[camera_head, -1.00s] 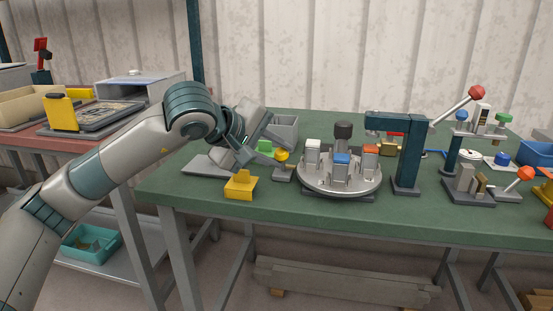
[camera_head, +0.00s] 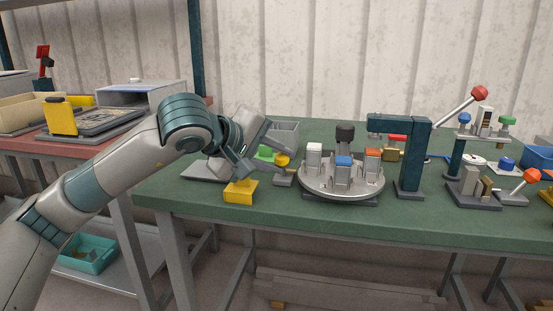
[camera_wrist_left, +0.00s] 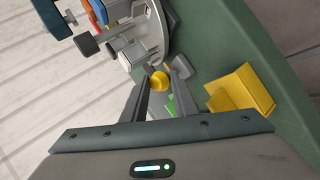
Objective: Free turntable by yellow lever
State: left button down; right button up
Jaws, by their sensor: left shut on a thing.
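The yellow lever's round knob (camera_head: 282,159) sits at the left side of the turntable (camera_head: 368,186), on a small grey base. In the left wrist view the knob (camera_wrist_left: 159,82) lies between the two fingertips. My left gripper (camera_head: 281,152) comes in from the left and is shut on the knob; its fingers partly hide the lever. The round grey turntable carries white, blue and orange-topped blocks around a black central knob (camera_head: 345,133). Part of it shows in the left wrist view (camera_wrist_left: 154,42). My right gripper is in neither view.
A yellow block (camera_head: 240,192) stands just in front of the gripper near the bench's front edge. A grey bin (camera_head: 285,132) and a green piece (camera_head: 264,153) are behind it. A dark teal press frame (camera_head: 412,165) stands right of the turntable.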

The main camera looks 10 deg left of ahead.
pick_arm(q)
jog(key=shift+f, duration=0.15)
jog(key=c, duration=1.4)
grip_release()
jog(key=shift+s, duration=0.1)
jog(key=shift+c, duration=0.2)
jog(key=shift+s+a+r, duration=0.25)
jog(key=shift+s+r, duration=0.2)
jog(key=shift+r, duration=0.05)
jog(key=p+v, duration=0.1)
jog(key=v, duration=1.5)
jog(key=shift+p, duration=0.35)
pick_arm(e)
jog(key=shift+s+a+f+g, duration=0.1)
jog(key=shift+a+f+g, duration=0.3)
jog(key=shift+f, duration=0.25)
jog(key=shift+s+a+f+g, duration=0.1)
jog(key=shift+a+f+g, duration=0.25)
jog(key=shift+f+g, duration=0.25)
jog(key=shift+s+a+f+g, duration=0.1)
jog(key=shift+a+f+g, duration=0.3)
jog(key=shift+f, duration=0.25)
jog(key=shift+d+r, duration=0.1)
